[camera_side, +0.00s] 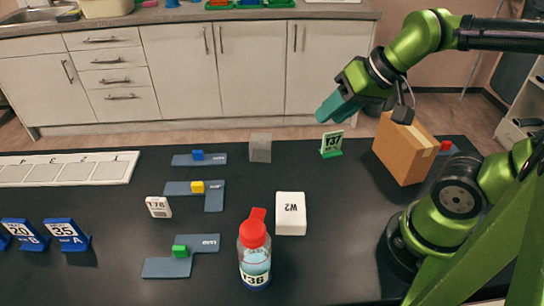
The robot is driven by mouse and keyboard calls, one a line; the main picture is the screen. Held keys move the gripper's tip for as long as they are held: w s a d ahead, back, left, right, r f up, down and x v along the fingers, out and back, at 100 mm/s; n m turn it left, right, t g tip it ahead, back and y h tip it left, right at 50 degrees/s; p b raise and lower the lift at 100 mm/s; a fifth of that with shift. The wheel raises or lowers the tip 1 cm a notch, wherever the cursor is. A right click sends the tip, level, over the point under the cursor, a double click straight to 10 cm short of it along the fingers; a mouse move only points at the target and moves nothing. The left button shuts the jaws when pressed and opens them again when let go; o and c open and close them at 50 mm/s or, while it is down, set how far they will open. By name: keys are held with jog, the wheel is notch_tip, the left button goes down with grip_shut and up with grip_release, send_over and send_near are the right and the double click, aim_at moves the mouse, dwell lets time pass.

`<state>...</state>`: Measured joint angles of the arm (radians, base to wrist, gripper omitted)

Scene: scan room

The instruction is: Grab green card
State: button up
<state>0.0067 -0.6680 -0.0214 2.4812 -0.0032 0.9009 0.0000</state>
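The green card (332,144) is a small upright sign with a white face marked "Y37" on a green base. It stands on the black table, right of centre near the back edge. My gripper (325,112) hangs above and slightly to the left of the card in the picture, apart from it, with its teal fingers pointing down to the left. The fingers overlap from this side, so I cannot tell whether they are open or shut. I see nothing held between them.
A cardboard box (405,148) stands right of the card, and a grey cube (260,148) stands to its left. A white box "W2" (291,213) and a red-capped bottle (254,258) are nearer the front. Blue cards (67,236) stand at left. Black table is bare between.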

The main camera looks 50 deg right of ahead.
jog(key=w+d+f+m+g+h, duration=0.1)
jog(key=w+d+f+m+g, duration=0.3)
jog(key=w+d+m, duration=0.4)
jog(key=m+g+h, duration=0.1)
jog(key=m+g, duration=0.2)
jog(key=m, duration=0.9)
send_over(331, 151)
notch_tip(331, 151, down, 12)
jog(key=shift+d+f, duration=0.1)
jog(key=shift+f, duration=2.4)
jog(key=shift+c, duration=0.3)
jog(key=shift+w, duration=0.1)
grip_shut()
